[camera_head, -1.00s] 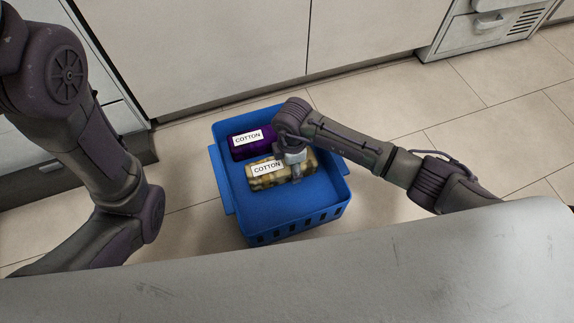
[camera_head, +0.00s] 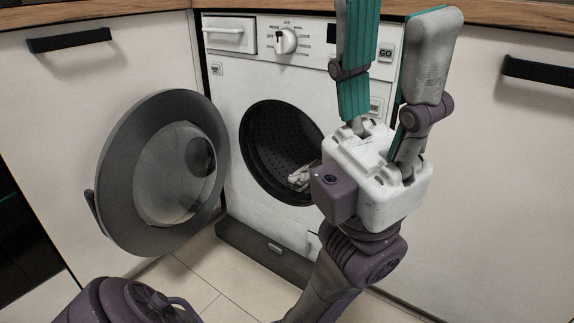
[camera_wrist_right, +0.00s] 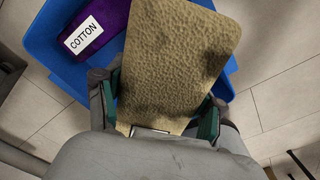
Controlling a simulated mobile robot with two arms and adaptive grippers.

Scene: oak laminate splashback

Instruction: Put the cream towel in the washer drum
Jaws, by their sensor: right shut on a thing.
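The cream towel (camera_wrist_right: 178,60), tan and textured, is held in my right gripper (camera_wrist_right: 155,104) in the right wrist view, with a finger on each side. It is over the blue basket (camera_wrist_right: 52,60); the height gap cannot be told. The head view does not show the towel or right gripper now. The washer (camera_head: 265,80) stands in the head view with its round door (camera_head: 165,170) swung open to the left. Its dark drum (camera_head: 280,140) is open to view. My left gripper (camera_head: 398,25) is open and empty, fingers up, in front of the washer's right side, hiding part of it.
A purple bundle (camera_wrist_right: 100,25) labelled COTTON lies in the basket. A small pale patterned thing (camera_head: 300,178) is at the drum's lower right, partly hidden. White cabinets (camera_head: 480,150) flank the washer under a wooden worktop. Tiled floor (camera_head: 190,280) is clear below the door.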

